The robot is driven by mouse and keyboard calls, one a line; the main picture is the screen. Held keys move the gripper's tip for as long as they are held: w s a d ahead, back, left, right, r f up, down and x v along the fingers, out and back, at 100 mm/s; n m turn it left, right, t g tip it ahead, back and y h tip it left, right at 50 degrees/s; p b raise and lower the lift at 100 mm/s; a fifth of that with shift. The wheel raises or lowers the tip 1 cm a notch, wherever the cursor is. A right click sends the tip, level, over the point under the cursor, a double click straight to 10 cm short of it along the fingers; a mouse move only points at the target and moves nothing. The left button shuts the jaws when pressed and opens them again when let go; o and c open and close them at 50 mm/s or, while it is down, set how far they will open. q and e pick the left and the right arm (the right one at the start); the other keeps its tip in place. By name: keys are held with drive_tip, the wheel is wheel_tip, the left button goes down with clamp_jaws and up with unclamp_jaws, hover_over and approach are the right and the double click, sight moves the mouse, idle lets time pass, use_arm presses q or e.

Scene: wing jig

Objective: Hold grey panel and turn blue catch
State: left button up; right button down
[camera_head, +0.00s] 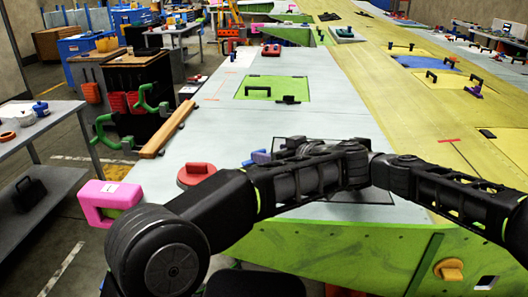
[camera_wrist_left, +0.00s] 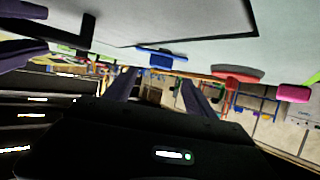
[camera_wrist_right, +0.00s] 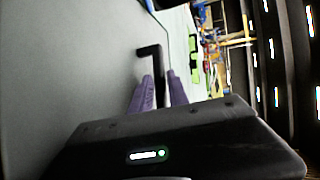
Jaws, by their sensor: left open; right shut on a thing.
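The grey panel (camera_head: 335,197), edged by a thin dark line, lies in the pale wing skin and is largely covered by my arms in the head view. Its black handle (camera_wrist_right: 153,62) stands between the purple fingers of my right gripper (camera_wrist_right: 160,82), which is shut on it. The blue catch (camera_head: 258,157) sits at the panel's left edge; it also shows in the left wrist view (camera_wrist_left: 162,57). My left gripper (camera_head: 284,150) is partly hidden by its own arm. In the left wrist view its open, empty fingers (camera_wrist_left: 160,88) point towards the catch, apart from it.
A red round knob (camera_head: 197,174) and a pink clamp (camera_head: 109,200) sit left of the catch. Green clamps (camera_head: 150,105) hold a wooden bar (camera_head: 168,130) at the wing's edge. A green panel (camera_head: 270,86) lies farther along. My two arms cross closely over the grey panel.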

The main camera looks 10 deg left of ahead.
use_arm(q)
drive_tip(key=v, duration=0.4)
drive_tip(key=shift+c, duration=0.4)
